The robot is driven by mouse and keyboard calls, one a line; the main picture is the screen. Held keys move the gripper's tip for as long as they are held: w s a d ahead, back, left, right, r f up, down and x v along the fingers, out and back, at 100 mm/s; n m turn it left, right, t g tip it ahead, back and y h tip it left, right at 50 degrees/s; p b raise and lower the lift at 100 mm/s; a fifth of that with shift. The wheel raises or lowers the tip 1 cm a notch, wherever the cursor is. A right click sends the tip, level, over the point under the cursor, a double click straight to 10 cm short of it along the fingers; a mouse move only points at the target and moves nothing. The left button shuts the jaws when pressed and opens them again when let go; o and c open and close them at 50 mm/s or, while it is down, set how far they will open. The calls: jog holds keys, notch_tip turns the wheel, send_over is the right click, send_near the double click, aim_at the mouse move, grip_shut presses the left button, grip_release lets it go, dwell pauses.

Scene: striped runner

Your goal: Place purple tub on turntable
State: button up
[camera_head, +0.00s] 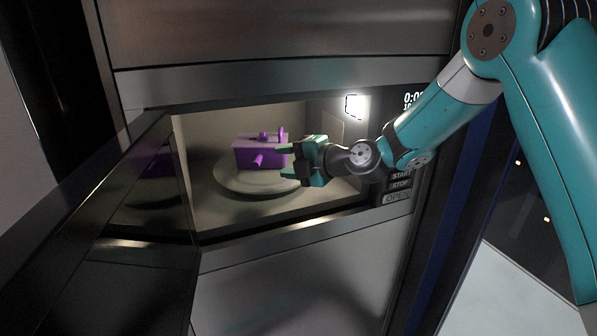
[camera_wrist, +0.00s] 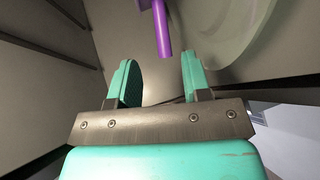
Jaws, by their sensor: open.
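The purple tub (camera_head: 252,152) is a boxy piece with a knob on top and small handles. It sits on the round, pale turntable (camera_head: 240,185) inside the open microwave. My gripper (camera_head: 287,160) is inside the microwave opening, just right of the tub, with its fingers apart. In the wrist view, the two teal fingers of my gripper (camera_wrist: 160,80) are spread with nothing between them. A purple handle of the tub (camera_wrist: 162,30) shows beyond the fingertips, apart from them. The turntable (camera_wrist: 225,35) curves at the upper right there. The tub's body is mostly out of the wrist view.
The microwave door (camera_head: 150,200) hangs open at the left and reflects the tub. The control panel (camera_head: 398,185) with its buttons is at the right, close to my wrist. The cavity floor (camera_head: 210,222) is bare in front of the turntable.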

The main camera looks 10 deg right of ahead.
jog(key=s+r+m+g+h, duration=0.25)
jog(key=s+m+g, duration=0.5)
jog(key=s, duration=1.15)
jog(key=s+d+m+g+h, duration=0.1)
jog(key=s+d+m+h, duration=0.1)
jog(key=s+m, duration=0.4)
jog(key=s+d+f+m+g+h, duration=0.1)
jog(key=s+d+m, duration=0.3)
jog(key=s, duration=0.7)
jog(key=m+h, duration=0.1)
jog(key=m, duration=0.1)
jog(key=shift+s+m+g+b, duration=0.3)
jog(key=shift+m+g+b, duration=0.05)
jog(key=shift+a+h, duration=0.1)
jog(key=shift+h, duration=0.15)
